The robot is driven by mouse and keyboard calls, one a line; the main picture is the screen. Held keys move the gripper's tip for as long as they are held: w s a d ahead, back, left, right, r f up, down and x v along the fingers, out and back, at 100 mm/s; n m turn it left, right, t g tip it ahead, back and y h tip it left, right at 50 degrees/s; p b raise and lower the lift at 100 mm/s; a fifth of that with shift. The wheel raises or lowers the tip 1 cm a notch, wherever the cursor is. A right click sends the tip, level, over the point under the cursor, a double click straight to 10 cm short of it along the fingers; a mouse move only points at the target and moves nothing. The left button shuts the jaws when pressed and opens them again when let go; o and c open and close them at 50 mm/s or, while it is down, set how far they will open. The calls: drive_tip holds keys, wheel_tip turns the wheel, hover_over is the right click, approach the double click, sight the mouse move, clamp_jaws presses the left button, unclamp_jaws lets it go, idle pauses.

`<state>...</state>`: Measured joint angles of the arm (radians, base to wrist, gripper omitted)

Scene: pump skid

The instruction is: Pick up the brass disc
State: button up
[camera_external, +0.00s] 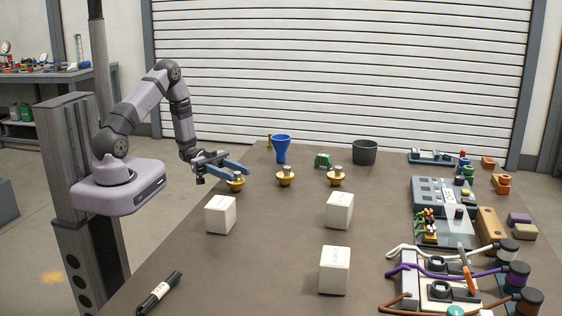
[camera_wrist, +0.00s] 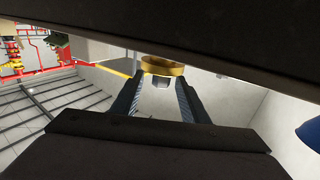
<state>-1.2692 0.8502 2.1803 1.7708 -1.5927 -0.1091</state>
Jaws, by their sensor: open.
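Three brass discs with grey knobs on top stand in a row on the brown table: the left disc (camera_external: 236,186), the middle disc (camera_external: 285,180) and the right disc (camera_external: 336,180). My gripper (camera_external: 242,169) is open, with its blue fingers right above the left disc and partly covering its knob. In the wrist view, one brass disc (camera_wrist: 161,67) with its grey knob shows at the tips of my open gripper (camera_wrist: 159,80), its knob in the gap between the fingers. I cannot tell whether the fingers touch it.
White blocks (camera_external: 220,215) (camera_external: 339,211) (camera_external: 334,270) stand in front of the discs. A blue funnel (camera_external: 281,148), a green part (camera_external: 323,160) and a dark bucket (camera_external: 364,152) stand behind. Equipment and cables crowd the right side. A black marker (camera_external: 160,292) lies front left.

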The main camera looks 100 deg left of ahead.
drive_tip(key=shift+p+x, duration=0.65)
drive_tip(key=shift+x, duration=1.95)
drive_tip(key=shift+a, duration=0.1)
clamp_jaws()
drive_tip(key=shift+r, duration=0.15)
drive_tip(key=shift+r, duration=4.9)
wheel_tip(320, 180, up, 8)
drive_tip(key=p, duration=0.8)
hover_over(240, 174)
drive_tip(key=x, duration=0.2)
drive_tip(key=shift+w, duration=0.2)
